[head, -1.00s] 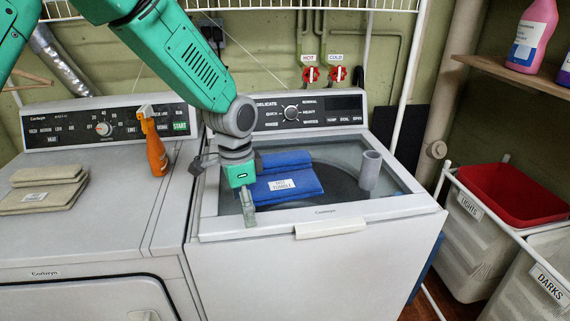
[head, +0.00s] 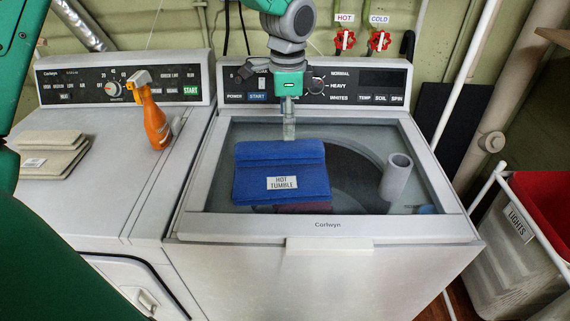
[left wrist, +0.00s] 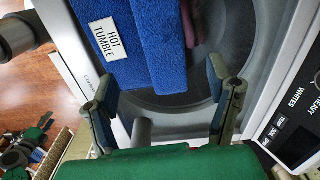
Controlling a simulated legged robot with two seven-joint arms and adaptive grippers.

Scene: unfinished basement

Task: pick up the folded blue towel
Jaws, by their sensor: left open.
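The folded blue towel (head: 300,162) lies on the glass lid of the washer (head: 240,228), with a white "HOT TUMBLE" label on its front. My left gripper (head: 289,125) points down at the towel's back edge; whether it touches the towel cannot be told. In the left wrist view, the gripper (left wrist: 160,78) has its two fingers spread wide, with nothing held between them. The towel (left wrist: 165,45) fills the upper middle there, beyond and between the fingertips. My right gripper is not in view.
A grey cylinder (head: 396,178) stands on the lid right of the towel. On the dryer at left are an orange spray bottle (head: 155,120) and folded beige cloths (head: 45,155). Red hot and cold valves (head: 345,40) are on the back wall. A laundry bin (head: 505,235) stands at right.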

